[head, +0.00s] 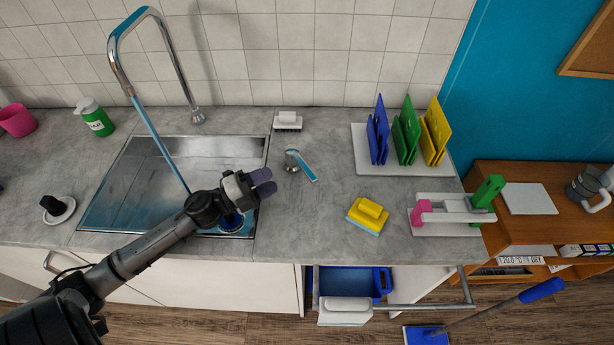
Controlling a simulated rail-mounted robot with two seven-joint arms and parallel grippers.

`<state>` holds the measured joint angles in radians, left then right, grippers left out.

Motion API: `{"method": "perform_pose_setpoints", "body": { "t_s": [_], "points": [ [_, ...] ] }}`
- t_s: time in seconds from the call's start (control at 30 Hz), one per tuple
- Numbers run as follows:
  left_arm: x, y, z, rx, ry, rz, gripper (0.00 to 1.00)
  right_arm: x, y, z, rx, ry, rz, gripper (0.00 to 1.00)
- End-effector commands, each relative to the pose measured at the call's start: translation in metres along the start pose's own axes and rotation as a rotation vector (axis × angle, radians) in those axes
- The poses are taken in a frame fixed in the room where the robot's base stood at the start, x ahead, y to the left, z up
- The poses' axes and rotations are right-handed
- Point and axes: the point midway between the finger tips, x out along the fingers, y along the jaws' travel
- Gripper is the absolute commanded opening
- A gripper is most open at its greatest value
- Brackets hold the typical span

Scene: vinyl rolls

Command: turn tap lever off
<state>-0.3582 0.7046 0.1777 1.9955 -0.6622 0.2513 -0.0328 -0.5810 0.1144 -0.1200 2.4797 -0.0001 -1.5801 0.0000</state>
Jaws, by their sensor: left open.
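The tap lever (304,167) stands on the grey counter right of the sink, a small chrome base with a light-blue-tipped handle pointing toward the lower right. The chrome tap (149,12) arches over the sink (125,185), and a blue stream of water (160,143) runs from its spout down into the basin. My left gripper (264,182) is open and empty. In the picture it is just left of and below the lever, apart from it, near the sink's right edge. My right gripper is not in view.
A soap dish (287,121) sits behind the lever. A yellow sponge (369,212) and a white rack with blue, green and yellow boards (407,135) are to the right. An open drawer (345,283) juts out below the counter. Counter around the lever is clear.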

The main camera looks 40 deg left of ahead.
Motion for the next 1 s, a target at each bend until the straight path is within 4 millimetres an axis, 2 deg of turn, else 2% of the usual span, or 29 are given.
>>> {"method": "perform_pose_setpoints", "body": {
  "t_s": [0.03,0.23,0.43,0.57,0.73,1.0],
  "points": [
    [-0.002,0.003,0.007,0.025,0.047,0.018,0.43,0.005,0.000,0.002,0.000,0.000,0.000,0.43],
    [-0.011,0.006,0.021,0.085,0.204,0.088,0.43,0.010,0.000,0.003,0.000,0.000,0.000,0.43],
    [-0.017,0.007,0.028,0.107,0.278,0.131,0.43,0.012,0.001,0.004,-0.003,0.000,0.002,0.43],
    [-0.013,0.007,0.028,0.110,0.292,0.139,0.43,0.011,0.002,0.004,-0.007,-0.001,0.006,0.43],
    [0.007,0.007,0.022,0.110,0.295,0.137,0.43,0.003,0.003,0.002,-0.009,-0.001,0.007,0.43],
    [0.054,0.014,0.008,0.108,0.292,0.136,0.43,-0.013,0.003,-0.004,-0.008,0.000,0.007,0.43]
  ]
}}
